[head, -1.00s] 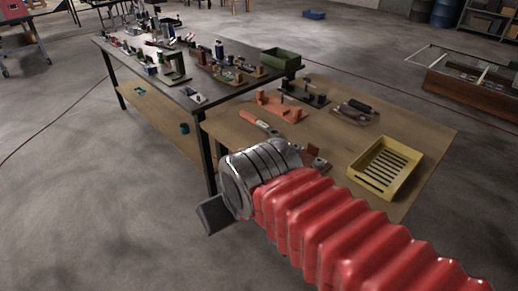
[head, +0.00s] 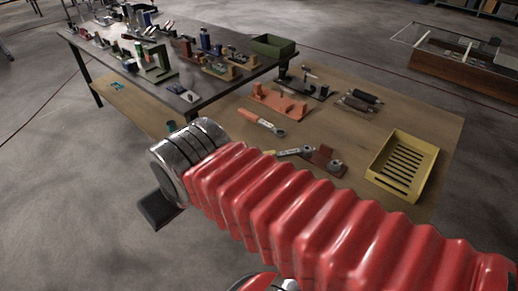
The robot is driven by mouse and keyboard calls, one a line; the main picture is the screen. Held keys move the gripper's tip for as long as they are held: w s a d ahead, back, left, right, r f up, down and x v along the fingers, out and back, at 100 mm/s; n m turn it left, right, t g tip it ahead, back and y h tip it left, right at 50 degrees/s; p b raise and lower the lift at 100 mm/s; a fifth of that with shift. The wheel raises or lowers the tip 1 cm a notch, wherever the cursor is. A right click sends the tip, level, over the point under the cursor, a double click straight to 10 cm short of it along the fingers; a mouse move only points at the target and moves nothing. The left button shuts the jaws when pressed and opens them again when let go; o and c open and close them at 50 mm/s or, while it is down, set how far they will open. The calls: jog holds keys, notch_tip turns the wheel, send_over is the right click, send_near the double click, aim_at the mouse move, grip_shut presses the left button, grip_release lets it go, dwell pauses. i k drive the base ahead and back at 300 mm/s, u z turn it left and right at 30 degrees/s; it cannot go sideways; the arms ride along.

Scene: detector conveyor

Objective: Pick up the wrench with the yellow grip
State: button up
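A wrench with a metal head (head: 296,152) lies on the wooden table (head: 345,200). A small yellow part of its grip shows at its left end; the rest is hidden behind my red-sleeved arm. Another wrench with an orange grip (head: 261,122) lies just behind it. My gripper (head: 160,208) is at the lower left, off the table's left side and apart from both wrenches. Only a dark piece of it shows below the metal wrist, so its opening and anything between the fingers are hidden.
A yellow slotted tray (head: 428,161) stands at the table's right. An orange holder (head: 277,100), a dark holder (head: 305,87) and dark-handled tools (head: 360,100) lie behind. A dark workbench (head: 195,82) with several parts and a green bin (head: 273,46) adjoins at left.

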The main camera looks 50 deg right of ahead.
aim_at(298, 151)
jog(key=z, duration=0.25)
jog(key=i, duration=0.95)
jog(key=z, duration=0.5)
